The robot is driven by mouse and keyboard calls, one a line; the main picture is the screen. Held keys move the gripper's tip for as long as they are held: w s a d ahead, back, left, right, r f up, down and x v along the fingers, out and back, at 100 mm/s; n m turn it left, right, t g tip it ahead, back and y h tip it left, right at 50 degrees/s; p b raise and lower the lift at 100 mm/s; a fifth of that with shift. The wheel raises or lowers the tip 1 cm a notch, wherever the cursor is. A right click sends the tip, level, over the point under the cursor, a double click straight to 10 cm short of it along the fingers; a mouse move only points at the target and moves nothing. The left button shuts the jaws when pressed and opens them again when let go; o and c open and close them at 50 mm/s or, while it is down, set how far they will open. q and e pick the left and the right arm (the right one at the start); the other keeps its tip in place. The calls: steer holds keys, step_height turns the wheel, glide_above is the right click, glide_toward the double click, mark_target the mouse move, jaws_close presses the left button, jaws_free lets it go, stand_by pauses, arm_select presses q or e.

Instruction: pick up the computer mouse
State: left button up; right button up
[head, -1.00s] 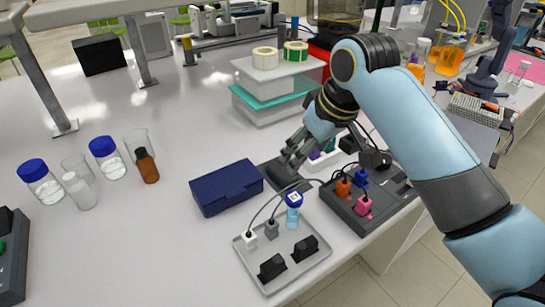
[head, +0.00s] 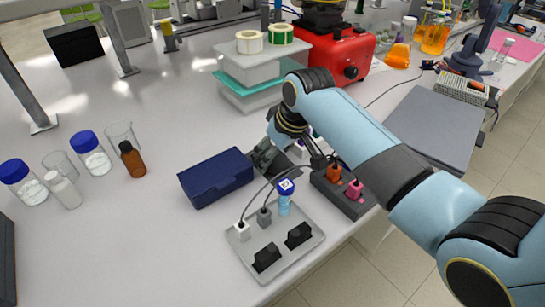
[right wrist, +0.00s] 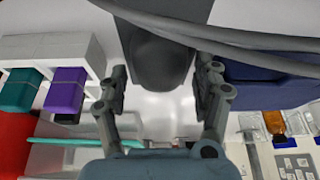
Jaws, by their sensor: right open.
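The computer mouse (right wrist: 155,65) is a dark grey rounded body in the right wrist view, lying between the fingers of my right gripper (right wrist: 160,88). The fingers are apart on either side of it, with pale bench visible between them. In the head view my right gripper (head: 265,158) is low over the bench beside the right end of a dark blue box, and the gripper and arm largely hide the mouse there. I cannot tell whether either finger touches the mouse. My left gripper is not in view.
The dark blue box (head: 216,177) is close beside the gripper. A grey tray (head: 300,260) with plugs and cables stands in front, a dark socket block (head: 345,205) to the right. Stacked containers (head: 262,75) stand behind. Cables cross near the gripper. Bottles (head: 95,155) are far left.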

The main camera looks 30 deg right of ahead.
steer(key=c, duration=1)
